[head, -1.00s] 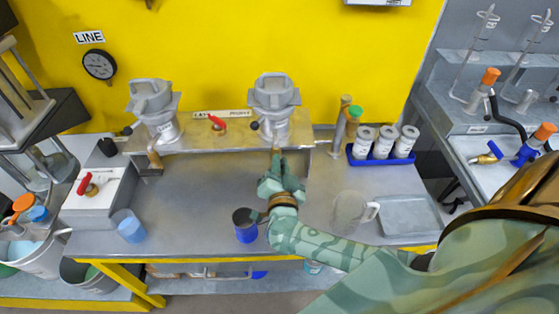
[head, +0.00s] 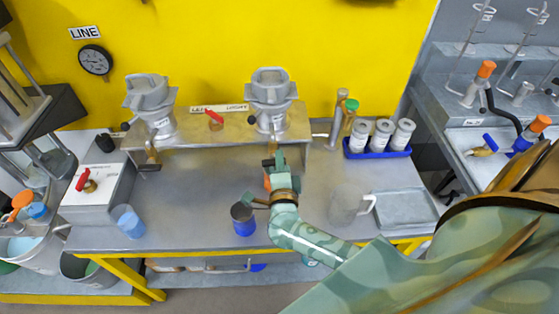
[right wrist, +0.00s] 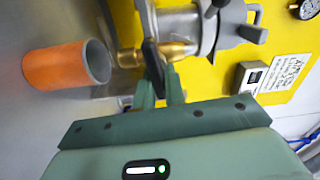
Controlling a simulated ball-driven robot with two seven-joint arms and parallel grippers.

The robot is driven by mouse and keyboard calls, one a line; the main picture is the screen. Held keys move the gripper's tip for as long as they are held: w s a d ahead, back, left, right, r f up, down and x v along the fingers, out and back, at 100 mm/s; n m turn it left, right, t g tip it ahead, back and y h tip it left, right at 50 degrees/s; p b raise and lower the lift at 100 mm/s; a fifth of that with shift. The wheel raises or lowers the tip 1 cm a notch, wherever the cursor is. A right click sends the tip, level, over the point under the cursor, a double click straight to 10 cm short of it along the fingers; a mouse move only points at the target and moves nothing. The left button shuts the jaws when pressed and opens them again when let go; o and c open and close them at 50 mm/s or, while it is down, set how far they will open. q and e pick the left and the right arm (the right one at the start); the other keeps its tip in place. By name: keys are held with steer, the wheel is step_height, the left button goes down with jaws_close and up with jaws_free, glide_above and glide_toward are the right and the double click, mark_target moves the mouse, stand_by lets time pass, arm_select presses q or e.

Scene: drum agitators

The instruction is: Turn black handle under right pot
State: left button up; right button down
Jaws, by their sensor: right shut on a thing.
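The right pot (head: 270,100) is a grey metal vessel on a raised tan shelf (head: 210,138). Below it, the black handle (head: 267,163) shows beside my right gripper (head: 278,157). In the right wrist view, the black handle (right wrist: 152,62) sits on a brass valve (right wrist: 176,50) under the grey pot body (right wrist: 205,28). My right gripper's green fingers (right wrist: 160,90) are closed on the handle's near end. The fingers hide that end. My left gripper is not in view.
An orange cup (right wrist: 55,66) stands close beside the valve, mostly hidden in the head view. A blue cup (head: 244,220), a clear jug (head: 347,205) and a metal tray (head: 404,208) stand on the bench. The left pot (head: 150,105) has its own black handle (head: 149,167).

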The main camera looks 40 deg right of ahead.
steer(key=shift+s+f+m, duration=0.1)
steer(key=shift+f+m, duration=0.15)
steer(key=shift+m, duration=0.35)
steer(key=c, duration=1.5)
jaws_free()
steer(key=shift+r, duration=0.1)
steer(key=shift+o, duration=0.2)
steer(key=v, duration=1.6)
steer(key=shift+s, duration=0.2)
